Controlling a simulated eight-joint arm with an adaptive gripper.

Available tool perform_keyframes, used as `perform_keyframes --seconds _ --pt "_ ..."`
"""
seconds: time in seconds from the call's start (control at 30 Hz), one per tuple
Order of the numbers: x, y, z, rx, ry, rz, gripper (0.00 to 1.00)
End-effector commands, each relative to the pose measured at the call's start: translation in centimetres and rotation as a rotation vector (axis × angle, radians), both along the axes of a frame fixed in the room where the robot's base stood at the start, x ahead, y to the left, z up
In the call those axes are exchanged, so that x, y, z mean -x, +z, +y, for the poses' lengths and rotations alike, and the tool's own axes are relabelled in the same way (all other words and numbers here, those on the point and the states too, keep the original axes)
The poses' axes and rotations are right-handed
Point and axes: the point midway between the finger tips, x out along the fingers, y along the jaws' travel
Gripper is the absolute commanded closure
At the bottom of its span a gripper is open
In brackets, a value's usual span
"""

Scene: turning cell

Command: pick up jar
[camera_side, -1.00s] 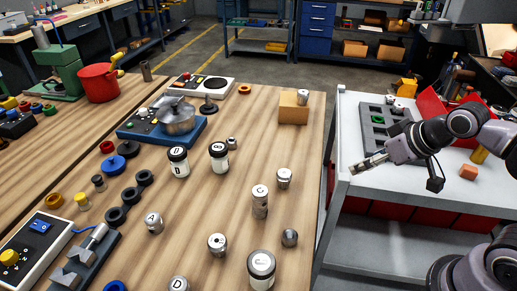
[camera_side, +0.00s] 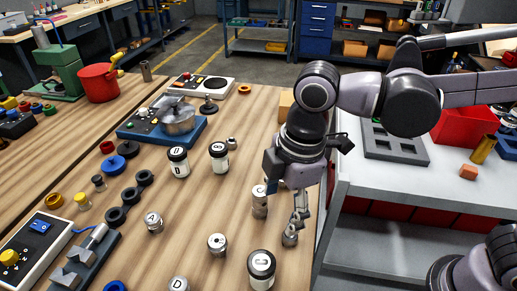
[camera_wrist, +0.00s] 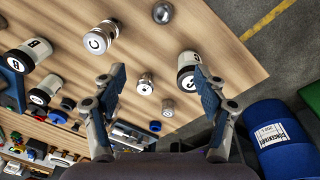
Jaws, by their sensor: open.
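Three white jars with black lids stand upright on the wooden bench in the side view: one jar at the near edge (camera_side: 261,270), and two farther back, a left jar (camera_side: 178,162) and a right jar (camera_side: 219,158). My gripper (camera_side: 295,232) is open, pointing down over the bench's right side, beyond the near jar and to its right. In the wrist view my gripper (camera_wrist: 158,72) has its fingers spread, with nothing held. A lettered jar (camera_wrist: 186,62) shows beside the right fingertip, which partly overlaps it. Two more jars, the upper (camera_wrist: 18,60) and lower (camera_wrist: 42,92), show at left.
A lettered metal cylinder (camera_side: 260,203) stands left of my gripper. A steel piece (camera_side: 217,243) stands left of the near jar. The white cart (camera_side: 400,185) is at right, across a gap. A blue drum (camera_wrist: 280,140) shows on the floor.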

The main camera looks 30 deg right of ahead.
Motion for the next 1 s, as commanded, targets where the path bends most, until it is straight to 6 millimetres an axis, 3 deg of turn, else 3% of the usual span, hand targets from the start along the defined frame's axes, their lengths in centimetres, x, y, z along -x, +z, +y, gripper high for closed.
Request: perform_keyframes --seconds 0.03,0.1,0.3,0.7,1.0 --pt "0.7 -0.2 2.0 0.024 0.094 0.020 0.27" --pt "1.7 -0.4 4.0 0.053 0.200 0.044 0.27" --pt "3.3 -0.8 6.6 0.096 0.357 0.079 0.27" --pt "3.4 -5.4 6.8 0.099 0.366 0.082 0.27" --pt "3.5 -7.1 6.7 0.099 0.365 0.082 0.27"
